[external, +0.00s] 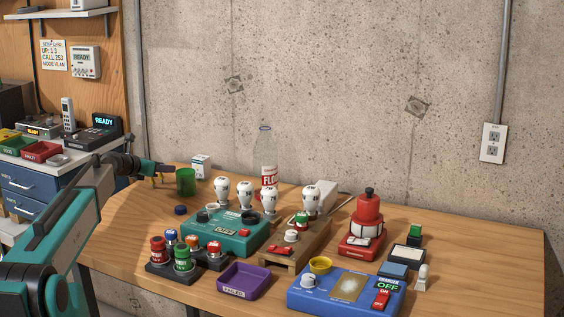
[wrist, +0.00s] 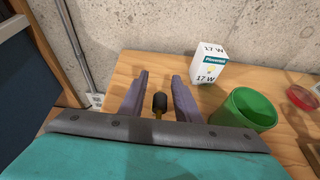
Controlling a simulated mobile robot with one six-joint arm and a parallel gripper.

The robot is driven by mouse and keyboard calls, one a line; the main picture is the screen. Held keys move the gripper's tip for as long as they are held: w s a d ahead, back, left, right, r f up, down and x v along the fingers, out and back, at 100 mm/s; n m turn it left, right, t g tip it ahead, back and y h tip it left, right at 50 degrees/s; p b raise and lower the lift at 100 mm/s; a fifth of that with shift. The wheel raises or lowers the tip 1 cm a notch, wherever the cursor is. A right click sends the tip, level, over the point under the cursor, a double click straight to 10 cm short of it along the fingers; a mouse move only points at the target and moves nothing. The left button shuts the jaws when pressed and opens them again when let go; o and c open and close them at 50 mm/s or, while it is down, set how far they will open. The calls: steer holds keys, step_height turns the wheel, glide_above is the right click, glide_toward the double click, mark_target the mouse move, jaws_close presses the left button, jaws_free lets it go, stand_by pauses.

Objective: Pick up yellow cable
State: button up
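The yellow cable shows only in part. In the wrist view its black end (wrist: 159,101), with a little yellow below it, lies between my gripper's two fingers. My gripper (wrist: 160,84) is open, with gaps showing on both sides of the black end. In the external view my gripper (external: 168,168) is over the table's far left part, left of the green cup (external: 186,182). A small yellow bit (external: 154,181) shows just under it, probably the cable. The rest of the cable is hidden by my gripper.
The green cup stands close to the right finger in the wrist view. A white bulb box (external: 201,166) stands behind it near the concrete wall. A clear bottle (external: 265,155), a teal panel (external: 226,231) and several bulbs are further right.

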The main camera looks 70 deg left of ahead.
jaws_close()
steer(key=shift+r, duration=0.1)
steer(key=shift+r, duration=1.5)
steer(key=shift+s+d+r+b, duration=0.15)
steer(key=shift+d+b, duration=0.1)
steer(key=shift+b, duration=0.05)
steer(key=s+d+b, duration=0.1)
steer(key=s+d, duration=0.2)
steer(key=d, duration=0.3)
steer(key=s+d+r+b, duration=0.1)
steer(key=s+d, duration=0.3)
steer(key=d, duration=0.3)
steer(key=shift+s+d+r, duration=0.2)
steer(key=shift+d+r, duration=0.05)
steer(key=shift+d, duration=0.05)
